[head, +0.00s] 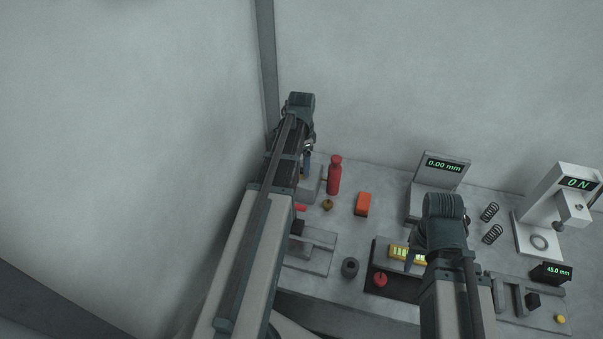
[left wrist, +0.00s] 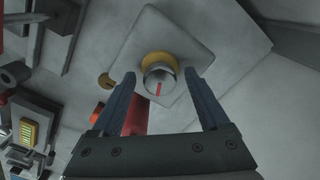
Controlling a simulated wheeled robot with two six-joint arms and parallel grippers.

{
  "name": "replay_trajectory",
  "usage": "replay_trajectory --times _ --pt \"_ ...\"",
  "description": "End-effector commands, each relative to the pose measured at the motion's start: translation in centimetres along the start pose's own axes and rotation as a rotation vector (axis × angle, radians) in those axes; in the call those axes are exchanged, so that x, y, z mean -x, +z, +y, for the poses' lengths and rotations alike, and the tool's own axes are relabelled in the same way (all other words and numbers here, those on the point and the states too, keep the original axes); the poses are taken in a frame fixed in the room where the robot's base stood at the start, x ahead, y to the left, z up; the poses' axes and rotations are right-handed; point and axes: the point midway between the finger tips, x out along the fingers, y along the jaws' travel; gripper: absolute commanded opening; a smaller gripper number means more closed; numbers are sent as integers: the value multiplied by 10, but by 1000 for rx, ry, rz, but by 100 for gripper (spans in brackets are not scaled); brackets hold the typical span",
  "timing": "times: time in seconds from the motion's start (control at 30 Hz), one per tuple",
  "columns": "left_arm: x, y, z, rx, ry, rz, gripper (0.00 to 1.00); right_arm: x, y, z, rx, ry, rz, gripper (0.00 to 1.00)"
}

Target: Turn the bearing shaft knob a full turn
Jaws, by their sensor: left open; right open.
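The bearing shaft knob (left wrist: 159,78) is a silver round knob with a red mark, on a yellow-brown ring (left wrist: 157,60) in a grey block (left wrist: 185,38). In the left wrist view it sits between the fingertips of my left gripper (left wrist: 165,82), which is open with a finger on each side. I cannot tell whether the fingers touch it. In the head view my left gripper (head: 307,160) is at the grey block (head: 312,186), and my arm hides most of the knob. My right gripper (head: 413,258) is over the front of the bench near a yellow display, its fingers mostly hidden.
A red bottle (head: 335,175) and an orange block (head: 362,204) stand right of the grey block. A 0.00 mm gauge (head: 443,168), springs (head: 490,212) and a white ON press (head: 560,185) are further right. A dark cylinder (head: 350,267) stands in front. A wall is close behind.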

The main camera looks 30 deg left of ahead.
Motion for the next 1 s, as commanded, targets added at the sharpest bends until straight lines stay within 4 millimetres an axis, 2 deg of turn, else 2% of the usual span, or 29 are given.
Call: replay_trajectory --times 0.03,0.1,0.43,0.87,1.0 --pt "-10 0 0 0 0 0 78 -10 -1 -1 0 0 0 50" --pt "-13 0 0 0 0 0 78 -13 -1 -1 0 0 0 50" --pt "-13 0 0 0 0 0 78 -12 -1 -1 0 0 0 50" --pt "-13 0 0 0 0 0 1 -13 -1 -1 0 0 0 50" --pt "-13 0 0 2 0 0 0 -13 -1 -1 0 0 0 50"
